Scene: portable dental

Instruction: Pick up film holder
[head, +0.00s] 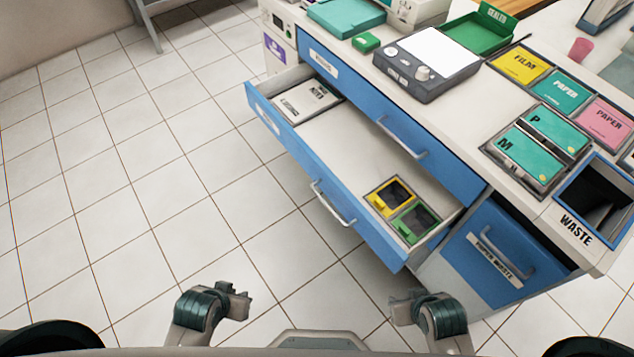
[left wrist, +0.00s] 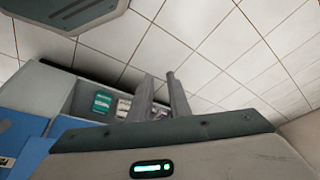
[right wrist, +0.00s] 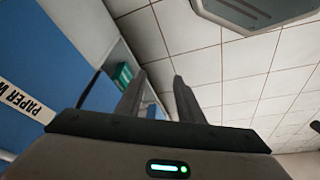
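A yellow-framed holder (head: 390,196) and a green-framed holder (head: 417,222), each with a dark window, lie side by side in a small tray at the near right end of the open drawer (head: 345,150). I cannot tell from their looks which is the film holder. My left gripper (left wrist: 159,76) has its two fingers slightly apart with nothing between them. My right gripper (right wrist: 159,75) also has its fingers apart and empty. In the head view both arms are low at the bottom edge, away from the holders.
A flat labelled box (head: 305,100) lies at the drawer's far end. The blue cabinet's top carries a grey viewer box (head: 427,62), labelled film and paper bins (head: 522,64) and a waste bin (head: 594,192). The drawer front and handle (head: 335,203) jut out.

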